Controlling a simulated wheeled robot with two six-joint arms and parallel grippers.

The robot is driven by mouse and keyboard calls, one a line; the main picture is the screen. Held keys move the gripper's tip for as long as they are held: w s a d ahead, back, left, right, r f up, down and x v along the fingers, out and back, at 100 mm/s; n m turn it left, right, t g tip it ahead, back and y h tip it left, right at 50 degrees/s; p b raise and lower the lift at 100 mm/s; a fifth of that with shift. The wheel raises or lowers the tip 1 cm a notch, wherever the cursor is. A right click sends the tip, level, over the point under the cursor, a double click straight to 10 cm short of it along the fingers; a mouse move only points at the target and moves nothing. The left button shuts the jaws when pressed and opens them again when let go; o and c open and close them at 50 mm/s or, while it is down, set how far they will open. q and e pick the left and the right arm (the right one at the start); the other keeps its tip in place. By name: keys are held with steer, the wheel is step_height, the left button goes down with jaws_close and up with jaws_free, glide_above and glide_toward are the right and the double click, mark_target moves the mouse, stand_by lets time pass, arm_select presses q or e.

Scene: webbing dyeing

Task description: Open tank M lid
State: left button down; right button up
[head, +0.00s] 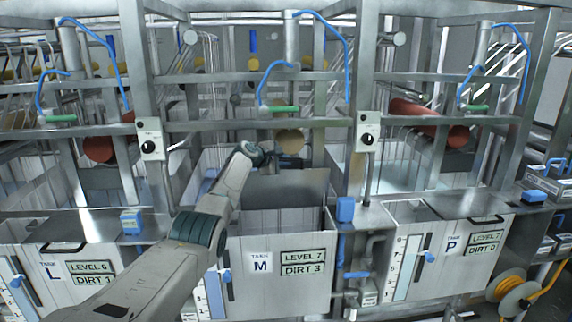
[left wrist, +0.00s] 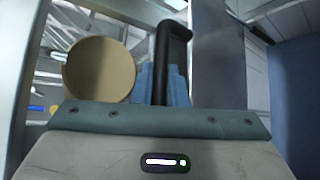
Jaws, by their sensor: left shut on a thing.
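Tank M (head: 240,290) is the middle tank, with a front label reading LEVEL 7, DIRT 3. A grey metal panel that looks like its lid (head: 290,188) stands raised and steeply tilted above the tank's opening. My left gripper (head: 283,163) is at the panel's top edge, partly hidden by my own arm in the head view. In the left wrist view its blue fingers (left wrist: 163,86) are shut on a black bar handle (left wrist: 172,55). My right gripper is not in view.
Tank L (head: 60,285) and tank P (head: 450,262) flank tank M. Metal frame rails cross above, with a tan roller end (head: 290,143) close behind my gripper. A control box with a knob (head: 368,133) is on the right post.

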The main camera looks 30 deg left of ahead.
arm_select(q)
steer(key=shift+w+a+g, duration=0.3)
steer(key=shift+w, duration=0.2)
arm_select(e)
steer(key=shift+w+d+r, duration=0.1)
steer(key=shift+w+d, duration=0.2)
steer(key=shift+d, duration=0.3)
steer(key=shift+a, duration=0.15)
arm_select(q)
steer(key=c, duration=1.5)
jaws_free()
steer(key=shift+o, duration=0.2)
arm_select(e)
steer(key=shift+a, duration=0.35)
